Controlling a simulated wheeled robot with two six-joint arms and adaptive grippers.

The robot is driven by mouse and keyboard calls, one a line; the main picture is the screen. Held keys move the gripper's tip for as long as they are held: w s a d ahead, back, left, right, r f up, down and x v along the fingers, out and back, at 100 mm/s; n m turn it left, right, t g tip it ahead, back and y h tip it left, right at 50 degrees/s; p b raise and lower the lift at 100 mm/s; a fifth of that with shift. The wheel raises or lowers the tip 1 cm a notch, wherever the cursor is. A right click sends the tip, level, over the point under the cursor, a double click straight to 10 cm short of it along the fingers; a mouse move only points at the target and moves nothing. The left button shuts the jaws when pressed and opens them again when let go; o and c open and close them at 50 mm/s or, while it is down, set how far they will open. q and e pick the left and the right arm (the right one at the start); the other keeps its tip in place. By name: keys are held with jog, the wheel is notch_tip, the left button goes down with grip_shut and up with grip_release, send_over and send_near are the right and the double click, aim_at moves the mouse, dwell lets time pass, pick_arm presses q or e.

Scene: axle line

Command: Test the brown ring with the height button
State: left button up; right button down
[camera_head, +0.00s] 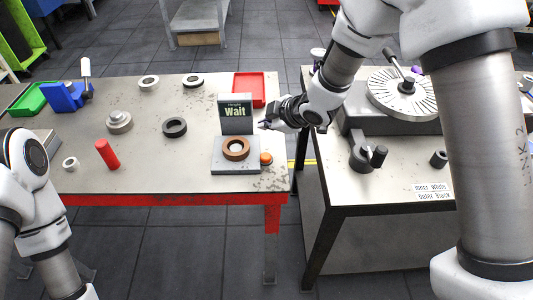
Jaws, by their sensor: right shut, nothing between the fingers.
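The brown ring (236,149) lies flat on the grey plate of the height tester (224,165) at the right end of the left table. The tester's upright screen (235,112) reads "Wait". An orange button (266,158) sits on the plate's right side, beside the ring. My right gripper (266,125) is shut and empty, a little above and behind the button, to the right of the screen. It does not appear to touch the button. My left arm comes in at the lower left; its gripper is out of view.
On the left table are a red cylinder (107,154), a dark ring (174,128), several lighter rings, a green tray (28,100), a blue fixture (65,97) and a red tray (250,88). A second table with a slotted disc (405,94) stands right, across a narrow gap.

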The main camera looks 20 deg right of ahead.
aim_at(267, 157)
jog(key=f+b, duration=0.7)
jog(key=shift+s+f, duration=0.2)
jog(key=shift+f, duration=0.05)
jog(key=shift+f+b, duration=0.5)
jog(key=shift+b, duration=0.05)
dwell(0.8)
jog(key=shift+f, duration=0.4)
jog(key=shift+f+b, duration=0.55)
jog(key=shift+b, duration=0.1)
dwell(0.4)
jog(key=shift+r+p, duration=0.9)
jog(key=shift+r, duration=0.1)
